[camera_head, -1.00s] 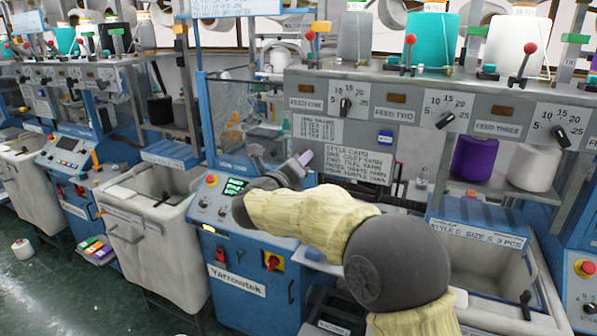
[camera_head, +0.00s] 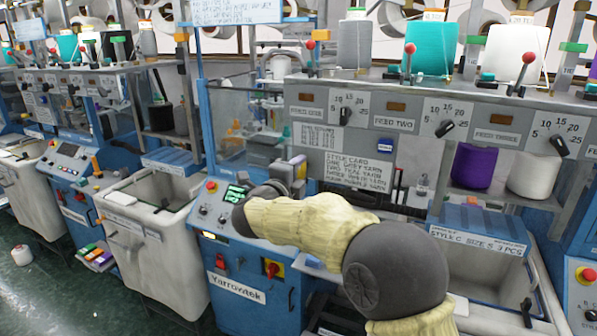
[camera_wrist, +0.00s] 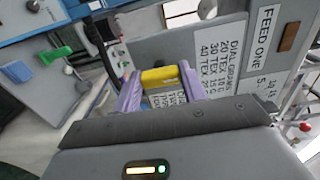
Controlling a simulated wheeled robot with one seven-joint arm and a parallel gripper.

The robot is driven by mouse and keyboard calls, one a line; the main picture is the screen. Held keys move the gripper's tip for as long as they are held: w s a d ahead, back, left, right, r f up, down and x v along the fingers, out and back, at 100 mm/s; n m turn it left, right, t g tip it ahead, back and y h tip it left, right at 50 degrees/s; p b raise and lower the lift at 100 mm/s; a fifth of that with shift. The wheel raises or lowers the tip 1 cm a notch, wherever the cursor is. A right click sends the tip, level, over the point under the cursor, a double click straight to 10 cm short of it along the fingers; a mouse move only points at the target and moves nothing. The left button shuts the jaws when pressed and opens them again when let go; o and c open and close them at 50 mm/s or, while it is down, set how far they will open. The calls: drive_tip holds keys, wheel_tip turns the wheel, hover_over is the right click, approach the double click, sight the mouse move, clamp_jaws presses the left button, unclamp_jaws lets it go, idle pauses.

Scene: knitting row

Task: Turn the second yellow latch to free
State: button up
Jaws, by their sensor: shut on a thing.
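A yellow latch (camera_wrist: 160,77) lies between the two purple fingers of my gripper (camera_wrist: 161,84) in the wrist view. The fingers are shut on it, one at each end. In the camera_head view my gripper (camera_head: 299,166) is at the left end of the knitting machine's front panel (camera_head: 325,98), just left of the style card (camera_head: 358,172). The latch is too small or hidden to make out there. I cannot tell from these views which way it is turned, and no other yellow latch is clearly visible.
The FEED ONE label (camera_wrist: 264,33) and dial list (camera_wrist: 215,43) are close beside my gripper. Feed dials (camera_head: 345,116), yarn cones (camera_head: 431,48) and a red switch (camera_head: 272,269) are nearby.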

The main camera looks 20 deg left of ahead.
drive_tip(key=shift+a+f, duration=0.1)
idle(0.4)
drive_tip(key=o, duration=1)
drive_tip(key=shift+s, duration=0.1)
drive_tip(key=s+b, duration=0.2)
drive_tip(key=s, duration=0.3)
drive_tip(key=s+a+b, duration=0.1)
drive_tip(key=s+b, duration=0.1)
drive_tip(key=s, duration=0.4)
drive_tip(key=s+b, duration=0.2)
drive_tip(key=s, duration=0.4)
drive_tip(key=shift+s+a, duration=0.15)
